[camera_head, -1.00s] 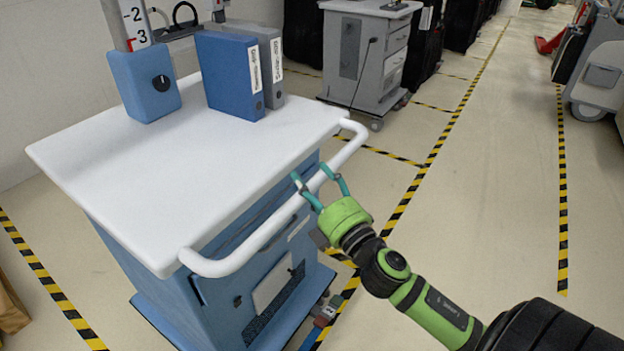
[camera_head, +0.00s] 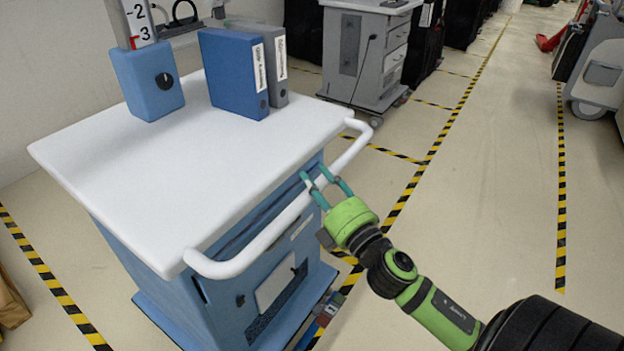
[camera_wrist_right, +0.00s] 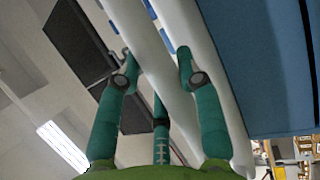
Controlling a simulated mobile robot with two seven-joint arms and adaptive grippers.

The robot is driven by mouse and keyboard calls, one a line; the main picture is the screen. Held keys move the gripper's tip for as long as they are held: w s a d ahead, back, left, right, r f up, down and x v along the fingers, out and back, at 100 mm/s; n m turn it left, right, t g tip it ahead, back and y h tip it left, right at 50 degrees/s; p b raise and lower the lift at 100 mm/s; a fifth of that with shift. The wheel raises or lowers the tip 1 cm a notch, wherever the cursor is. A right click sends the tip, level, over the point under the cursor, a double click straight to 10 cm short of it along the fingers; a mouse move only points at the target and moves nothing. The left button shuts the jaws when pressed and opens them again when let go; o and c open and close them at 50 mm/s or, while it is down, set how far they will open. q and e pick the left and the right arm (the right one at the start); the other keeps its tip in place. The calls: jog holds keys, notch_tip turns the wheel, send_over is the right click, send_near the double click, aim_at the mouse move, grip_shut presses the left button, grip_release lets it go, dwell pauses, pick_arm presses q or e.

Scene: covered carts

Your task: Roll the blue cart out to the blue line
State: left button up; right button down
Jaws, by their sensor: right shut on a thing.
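The blue cart (camera_head: 150,229) has a white top and stands at the left and middle of the head view. Its white push handle (camera_head: 262,241) runs along the side facing me. My right gripper (camera_head: 325,186) is shut on this handle, with its teal fingers around the bar near the middle. In the right wrist view the fingers (camera_wrist_right: 150,92) reach on both sides of the white bar (camera_wrist_right: 150,62), with the blue cart body (camera_wrist_right: 255,65) to the right. My left gripper is not in view. I cannot make out a blue line on the floor.
Blue and grey binders (camera_head: 232,73) and a blue box on a post (camera_head: 147,82) stand on the cart top. A grey cart (camera_head: 372,62) stands behind. Yellow-black tape (camera_head: 440,135) marks the floor. Open floor (camera_head: 500,190) lies to the right; a grey machine (camera_head: 603,75) is far right.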

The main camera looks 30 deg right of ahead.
jog(key=shift+s+d, duration=0.25)
jog(key=shift+s, duration=0.4)
jog(key=c, duration=0.8)
grip_release()
jog(key=shift+w, duration=0.1)
jog(key=shift+w+a+f, duration=0.15)
jog(key=shift+w+a, duration=0.1)
jog(key=shift+w, duration=0.35)
jog(key=shift+s+d, duration=0.1)
jog(key=shift+s, duration=0.3)
jog(key=s+f, duration=0.2)
jog(key=s, duration=0.9)
jog(key=shift+s, duration=0.3)
jog(key=shift+r, duration=0.1)
